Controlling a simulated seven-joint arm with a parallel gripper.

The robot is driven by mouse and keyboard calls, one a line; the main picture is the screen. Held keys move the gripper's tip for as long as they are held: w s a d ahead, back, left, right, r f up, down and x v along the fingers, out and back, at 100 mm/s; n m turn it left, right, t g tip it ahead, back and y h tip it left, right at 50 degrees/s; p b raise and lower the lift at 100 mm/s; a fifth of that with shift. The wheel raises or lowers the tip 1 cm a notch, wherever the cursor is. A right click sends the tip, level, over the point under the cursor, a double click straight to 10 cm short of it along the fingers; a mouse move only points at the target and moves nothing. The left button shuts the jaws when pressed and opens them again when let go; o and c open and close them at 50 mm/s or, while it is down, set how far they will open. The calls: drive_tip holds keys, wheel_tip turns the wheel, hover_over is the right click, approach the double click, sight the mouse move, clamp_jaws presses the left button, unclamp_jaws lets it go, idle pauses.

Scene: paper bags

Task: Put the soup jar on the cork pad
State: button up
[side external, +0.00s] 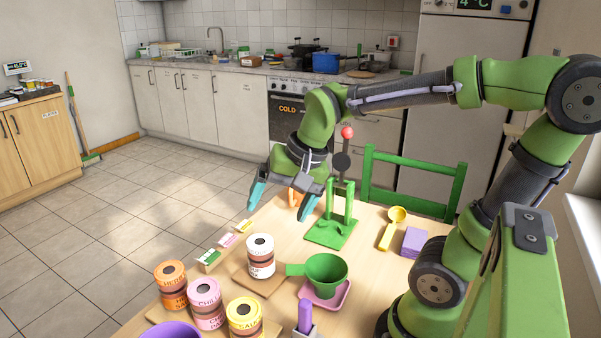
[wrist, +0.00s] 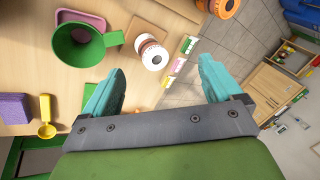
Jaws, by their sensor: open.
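The soup jar (side external: 261,257) is white with a brown band and a dark-centred lid. It stands upright on a flat brown square, which looks like the cork pad (side external: 266,288). In the wrist view the jar (wrist: 152,52) shows from above, over one end of the pad (wrist: 140,28). My gripper (side external: 284,200) is above and behind the jar, apart from it. Its teal fingers are spread with nothing between them, as the wrist view also shows (wrist: 160,76).
A green funnel (side external: 326,270) on a pink tray stands right of the jar. Orange (side external: 171,286), pink (side external: 206,304) and yellow (side external: 245,318) jars stand at front left. A green stand (side external: 333,230), yellow scoop (side external: 391,230) and purple block (side external: 414,242) are further back.

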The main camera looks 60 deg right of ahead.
drive_tip(key=s+n+t, duration=0.1)
drive_tip(key=n, duration=0.1)
drive_tip(key=s+a+n+t, duration=0.1)
drive_tip(key=s+n, duration=0.1)
drive_tip(key=s+a+r+n, duration=0.1)
drive_tip(key=s+n, duration=0.1)
drive_tip(key=shift+s+a+r+n+t+y, duration=0.1)
drive_tip(key=shift+s+a+n+t+y, duration=0.1)
drive_tip(key=shift+n+t+y, duration=0.15)
idle(0.8)
